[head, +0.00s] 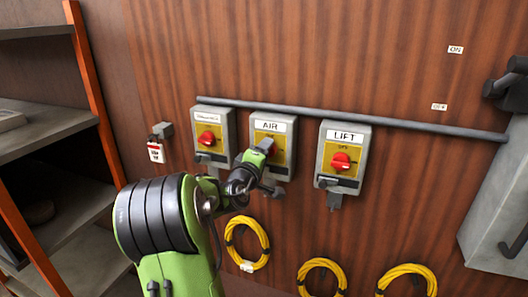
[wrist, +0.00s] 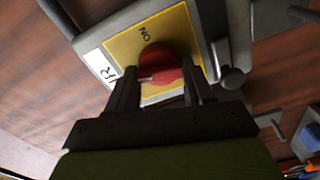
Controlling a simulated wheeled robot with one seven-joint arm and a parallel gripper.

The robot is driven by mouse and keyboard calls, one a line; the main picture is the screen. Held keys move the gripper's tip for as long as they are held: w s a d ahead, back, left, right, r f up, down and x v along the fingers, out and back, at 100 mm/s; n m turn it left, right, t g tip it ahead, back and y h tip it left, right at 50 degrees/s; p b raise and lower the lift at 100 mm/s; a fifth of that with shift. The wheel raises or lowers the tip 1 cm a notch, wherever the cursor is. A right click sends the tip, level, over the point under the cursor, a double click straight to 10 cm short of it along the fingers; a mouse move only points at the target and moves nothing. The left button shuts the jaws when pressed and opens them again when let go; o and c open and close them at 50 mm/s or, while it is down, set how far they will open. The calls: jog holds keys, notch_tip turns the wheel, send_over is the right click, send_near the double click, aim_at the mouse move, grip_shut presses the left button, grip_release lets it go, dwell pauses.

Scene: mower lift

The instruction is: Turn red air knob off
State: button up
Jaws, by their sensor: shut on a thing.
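The AIR switch box (head: 285,127) is the middle of three grey boxes on the wood wall, with a yellow plate. Its red knob (head: 272,148) is mostly hidden behind my gripper (head: 262,152) in the head view. In the wrist view the red knob (wrist: 160,68) sits on the yellow plate, with a pale pointer mark on it and the word ON printed above it. My gripper (wrist: 165,85) has one dark finger on each side of the knob and is shut on it. The OFF mark cannot be made out in the wrist view.
The LIFT box (head: 343,150) is to the right and another red-knob box (head: 208,138) to the left. A grey pipe (head: 400,123) runs above. Yellow cable coils (head: 247,243) hang below. A lockout tag (head: 156,153) hangs left, beside shelves (head: 50,130). A grey cabinet (head: 495,215) is at right.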

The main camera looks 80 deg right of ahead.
jog(key=shift+n+p, duration=0.4)
jog(key=shift+n, duration=1.1)
jog(key=o, duration=1)
jog(key=a+b, duration=0.1)
jog(key=a, duration=0.4)
jog(key=w+a+b, duration=0.1)
jog(key=a, duration=0.4)
jog(key=a+b, duration=0.2)
jog(key=a, duration=0.3)
jog(key=shift+w+a+f, duration=0.1)
jog(key=shift+w+a, duration=0.15)
jog(key=shift+a, duration=0.1)
